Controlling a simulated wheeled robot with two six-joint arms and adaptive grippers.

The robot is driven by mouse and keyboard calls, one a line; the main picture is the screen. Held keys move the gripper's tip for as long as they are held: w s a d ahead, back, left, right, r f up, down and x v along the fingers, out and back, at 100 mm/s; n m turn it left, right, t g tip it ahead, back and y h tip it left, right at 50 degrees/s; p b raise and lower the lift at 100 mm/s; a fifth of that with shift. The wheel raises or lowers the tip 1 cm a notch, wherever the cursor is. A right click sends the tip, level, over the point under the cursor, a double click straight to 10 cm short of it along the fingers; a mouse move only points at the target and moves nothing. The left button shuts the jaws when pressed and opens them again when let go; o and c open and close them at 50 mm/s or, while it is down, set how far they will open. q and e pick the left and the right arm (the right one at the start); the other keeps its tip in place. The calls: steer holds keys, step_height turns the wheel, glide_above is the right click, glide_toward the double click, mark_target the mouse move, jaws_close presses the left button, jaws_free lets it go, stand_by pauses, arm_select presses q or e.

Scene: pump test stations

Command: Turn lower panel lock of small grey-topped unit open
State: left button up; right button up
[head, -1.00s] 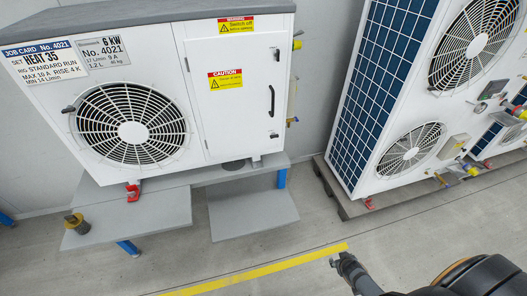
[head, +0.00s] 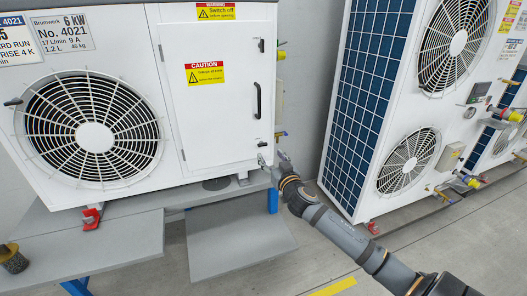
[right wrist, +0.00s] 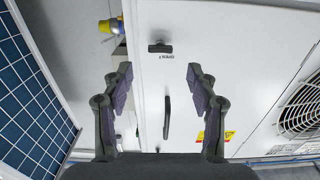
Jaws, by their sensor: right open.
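The small unit (head: 125,55) stands at the left in the head view, with a white door panel (head: 225,118) at its right. The lower panel lock (head: 262,143) is a small dark latch near the door's bottom right corner. In the right wrist view, which is turned upside down, this lock (right wrist: 160,47) lies crosswise beside small lettering. My right gripper (head: 267,162) is just below the lock in the head view. In the right wrist view its fingers (right wrist: 162,82) are spread, with nothing between them but door behind. My left gripper is out of view.
A black door handle (head: 257,101) and upper lock (head: 262,45) are above. Yellow-ended fittings (head: 281,56) stick out from the unit's right side. A grey bench (head: 120,245) and lower step (head: 235,240) lie beneath. A larger unit with a blue grille (head: 355,110) stands right.

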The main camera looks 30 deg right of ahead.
mark_target(264, 146)
steer(key=x, duration=0.6)
steer(key=shift+w, duration=0.35)
steer(key=c, duration=1.1)
